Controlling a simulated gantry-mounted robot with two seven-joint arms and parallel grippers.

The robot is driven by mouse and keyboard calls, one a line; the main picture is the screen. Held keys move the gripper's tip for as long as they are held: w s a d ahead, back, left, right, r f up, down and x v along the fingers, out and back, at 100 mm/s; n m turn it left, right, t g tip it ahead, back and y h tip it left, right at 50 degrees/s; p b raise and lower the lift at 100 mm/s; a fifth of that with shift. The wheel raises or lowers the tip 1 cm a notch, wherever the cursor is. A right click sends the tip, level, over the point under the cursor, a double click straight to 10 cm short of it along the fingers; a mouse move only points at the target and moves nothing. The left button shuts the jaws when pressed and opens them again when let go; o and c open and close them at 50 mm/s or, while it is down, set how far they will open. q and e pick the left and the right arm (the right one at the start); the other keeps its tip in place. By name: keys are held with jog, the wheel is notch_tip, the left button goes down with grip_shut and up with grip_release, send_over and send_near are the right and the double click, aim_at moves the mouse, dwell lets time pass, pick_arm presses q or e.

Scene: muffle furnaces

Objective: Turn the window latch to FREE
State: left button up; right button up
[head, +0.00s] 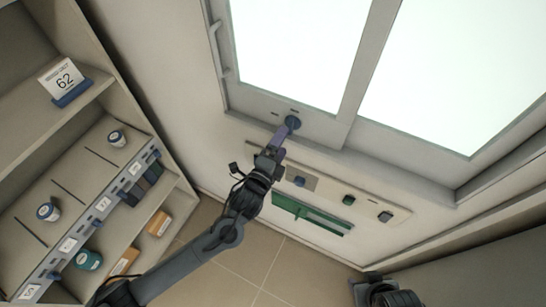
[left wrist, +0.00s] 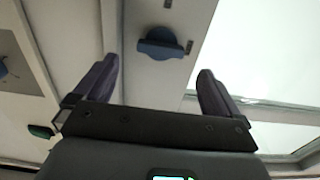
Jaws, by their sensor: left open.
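The window latch (head: 292,122) is a blue knob on the lower frame of the window. In the left wrist view the latch (left wrist: 162,46) is a round blue base with a raised grip bar. Two small dark marks sit on the frame beside it, too small to read. My left gripper (head: 279,143) is just below the latch in the head view. In the left wrist view the gripper (left wrist: 158,85) is open, its purple-grey fingers wide apart, with the latch ahead between them and apart from them. A dark part of my right arm shows at the bottom right; its jaws cannot be made out.
Below the window a pale panel (head: 375,203) carries several knobs, with a green rail (head: 310,212) under it. Tiled floor (head: 245,260) lies below.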

pick_arm(q)
jog(key=v, duration=0.4)
jog(key=shift+s+a, duration=0.2)
jog(key=shift+s, duration=0.15)
dwell(0.3)
jog(key=s+f+n+g+p, duration=0.1)
jog(key=s+f+n+p, duration=0.15)
jog(key=s+f, duration=0.2)
jog(key=s+a+r+n+g+y+p, duration=0.2)
jog(key=s+a+n+g, duration=0.4)
jog(key=s+a+n, duration=0.3)
jog(key=s+a+r+n+g+y+p, duration=0.2)
jog(key=s+a+n+g+y+p, duration=0.2)
jog(key=s+a+n, duration=0.5)
jog(key=s+g+p, duration=0.2)
jog(key=s, duration=0.4)
jog(key=shift+y, duration=0.3)
